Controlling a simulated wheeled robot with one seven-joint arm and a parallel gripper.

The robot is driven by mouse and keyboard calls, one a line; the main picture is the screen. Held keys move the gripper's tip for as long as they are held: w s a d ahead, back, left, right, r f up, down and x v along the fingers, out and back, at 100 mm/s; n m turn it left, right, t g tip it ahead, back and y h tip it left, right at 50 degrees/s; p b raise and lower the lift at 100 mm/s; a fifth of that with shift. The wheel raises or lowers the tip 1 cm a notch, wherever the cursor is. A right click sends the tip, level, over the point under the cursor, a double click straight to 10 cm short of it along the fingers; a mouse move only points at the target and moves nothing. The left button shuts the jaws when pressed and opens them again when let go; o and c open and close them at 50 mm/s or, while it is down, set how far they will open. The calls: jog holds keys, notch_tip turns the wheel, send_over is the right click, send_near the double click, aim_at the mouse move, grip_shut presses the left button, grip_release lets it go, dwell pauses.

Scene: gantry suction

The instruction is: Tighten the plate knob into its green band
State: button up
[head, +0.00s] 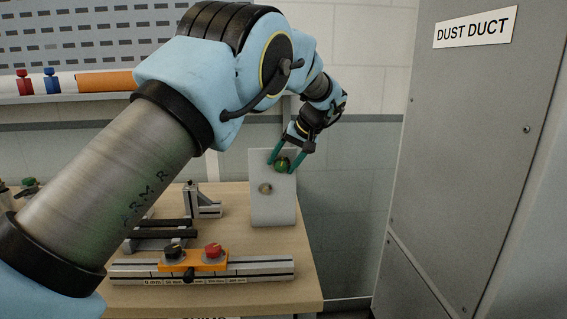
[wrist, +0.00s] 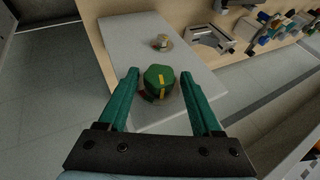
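The grey plate (head: 272,210) stands tilted at the right end of the bench; it also shows in the wrist view (wrist: 125,30). A green faceted knob (wrist: 159,76) with a yellow stripe sits on it, over a round base with a reddish patch at the lower left. The head view shows this knob (head: 283,165) near the plate's top. My gripper (wrist: 160,73) is open, its two teal fingers on either side of the green knob, with visible gaps. A smaller beige knob (wrist: 163,41) is also on the plate. The green band cannot be made out.
A rail with an orange carriage (head: 205,262) and black and red knobs lies along the bench front. A metal bracket (head: 203,203) and dark bars (head: 160,233) are left of the plate. A large grey duct cabinet (head: 480,140) stands at the right, with a gap before it.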

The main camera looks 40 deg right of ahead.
jog(key=shift+o, duration=0.8)
jog(key=a+b+v, duration=0.1)
jog(key=b+v, duration=0.1)
jog(key=v, duration=0.8)
jog(key=shift+s+d+r, duration=0.25)
jog(key=shift+d+r, duration=0.05)
jog(key=shift+d, duration=0.25)
